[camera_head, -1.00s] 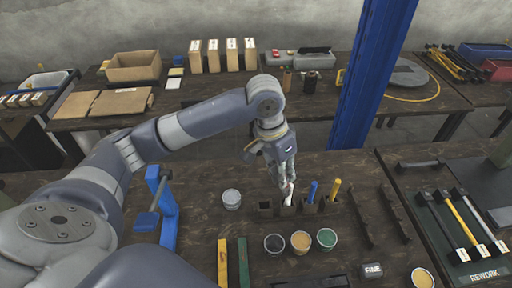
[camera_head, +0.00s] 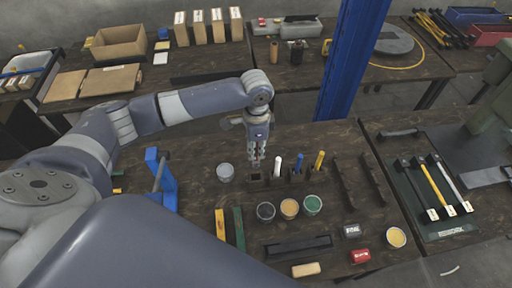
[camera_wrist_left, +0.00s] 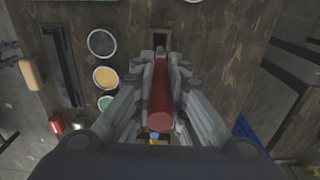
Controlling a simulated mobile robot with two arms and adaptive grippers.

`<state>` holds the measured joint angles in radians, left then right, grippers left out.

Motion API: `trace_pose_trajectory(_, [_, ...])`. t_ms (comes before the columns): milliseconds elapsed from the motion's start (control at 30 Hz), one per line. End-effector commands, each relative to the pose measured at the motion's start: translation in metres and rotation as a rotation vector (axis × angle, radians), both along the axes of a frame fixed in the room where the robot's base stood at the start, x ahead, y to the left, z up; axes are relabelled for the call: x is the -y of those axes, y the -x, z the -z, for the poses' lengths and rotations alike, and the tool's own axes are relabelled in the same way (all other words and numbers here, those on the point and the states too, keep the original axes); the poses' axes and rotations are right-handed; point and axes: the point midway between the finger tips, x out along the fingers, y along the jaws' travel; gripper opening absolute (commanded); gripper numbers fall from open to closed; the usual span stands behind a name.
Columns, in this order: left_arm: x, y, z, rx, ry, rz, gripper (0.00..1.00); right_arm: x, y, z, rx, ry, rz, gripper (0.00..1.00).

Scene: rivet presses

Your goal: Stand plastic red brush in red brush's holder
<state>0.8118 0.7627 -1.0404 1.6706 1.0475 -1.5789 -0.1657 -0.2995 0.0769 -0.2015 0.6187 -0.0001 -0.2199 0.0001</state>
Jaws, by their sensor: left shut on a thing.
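My left gripper (camera_head: 256,160) points down over the row of brush holders and is shut on the red brush (camera_wrist_left: 160,97). In the left wrist view the brush's red cylinder lies between the fingers; in the head view the fingers mostly hide it. An empty dark square holder (camera_head: 258,185) stands just below the fingertips, at the left end of the row. A gap between brush and holder cannot be judged. A white brush (camera_head: 277,166), a blue brush (camera_head: 297,163) and a yellow brush (camera_head: 319,161) stand upright to the right. My right gripper is not in view.
A grey cup (camera_head: 225,172) stands left of the holders. Three paint cups, black (camera_head: 266,212), yellow (camera_head: 290,208) and green (camera_head: 313,204), stand in front. A blue frame (camera_head: 163,178) is farther left. A blue post (camera_head: 348,65) rises behind the bench.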

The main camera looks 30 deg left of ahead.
Motion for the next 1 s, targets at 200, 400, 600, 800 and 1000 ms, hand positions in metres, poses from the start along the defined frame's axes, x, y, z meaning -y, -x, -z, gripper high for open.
trace_pose_trajectory(200, [0.001,0.0,0.006,-0.002,0.001,0.0,0.0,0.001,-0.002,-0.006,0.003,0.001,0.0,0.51])
trace_pose_trajectory(400, [0.001,0.0,0.023,-0.002,0.0,0.001,0.0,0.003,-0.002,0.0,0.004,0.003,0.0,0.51])
trace_pose_trajectory(600, [0.0,0.0,0.039,-0.002,0.001,0.0,0.0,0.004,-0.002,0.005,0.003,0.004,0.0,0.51])
trace_pose_trajectory(800, [0.0,0.0,0.054,-0.002,0.0,0.0,0.0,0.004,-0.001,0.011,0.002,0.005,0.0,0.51])
trace_pose_trajectory(1000, [0.001,0.0,0.069,-0.002,0.001,0.001,0.0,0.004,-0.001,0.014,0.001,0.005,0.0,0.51])
